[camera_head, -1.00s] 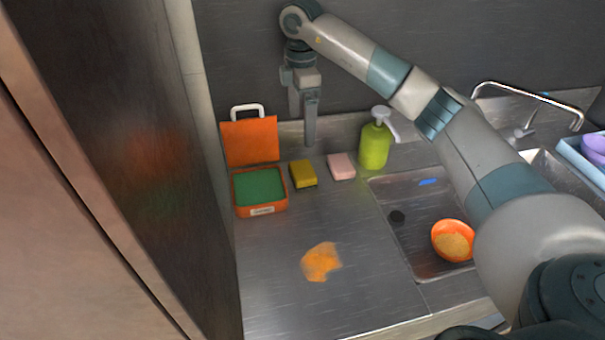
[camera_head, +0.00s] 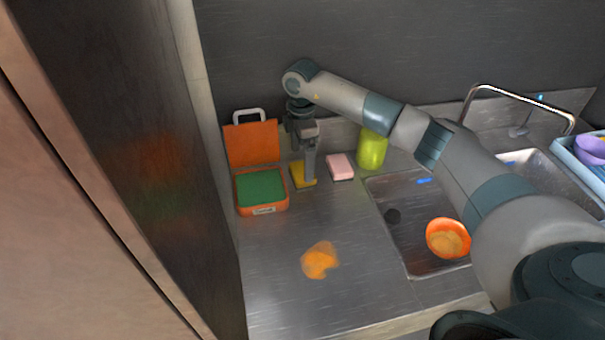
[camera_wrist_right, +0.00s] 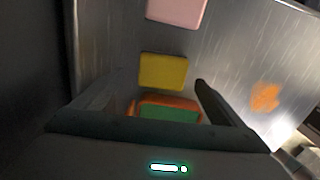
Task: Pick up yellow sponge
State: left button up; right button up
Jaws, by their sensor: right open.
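The yellow sponge (camera_head: 299,174) lies on the steel counter between the orange case and the pink sponge, partly hidden by my right gripper in the head view. In the right wrist view the yellow sponge (camera_wrist_right: 163,71) lies whole and flat, just beyond the fingertips. My right gripper (camera_head: 309,181) points down at the sponge from above, its fingers open with nothing between them; it also shows in the wrist view (camera_wrist_right: 150,92). I cannot tell whether a finger touches the sponge. My left gripper is not in view.
An orange case (camera_head: 262,190) with a green pad stands left of the sponge. A pink sponge (camera_head: 341,167) and a green soap bottle (camera_head: 372,150) stand to the right. An orange stain (camera_head: 320,260) marks the front counter. The sink (camera_head: 410,215) holds an orange bowl (camera_head: 448,238).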

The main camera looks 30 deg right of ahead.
aim_at(302, 170)
jog(key=shift+s+f+p, duration=0.15)
jog(key=shift+f+p, duration=0.55)
jog(key=shift+p, duration=0.2)
notch_tip(302, 170, down, 3)
jog(key=shift+s+r+p, duration=0.1)
jog(key=shift+p, duration=0.7)
jog(key=shift+f, duration=0.5)
jog(key=c, duration=1.1)
jog(key=shift+c, duration=0.2)
jog(key=shift+r, duration=0.15)
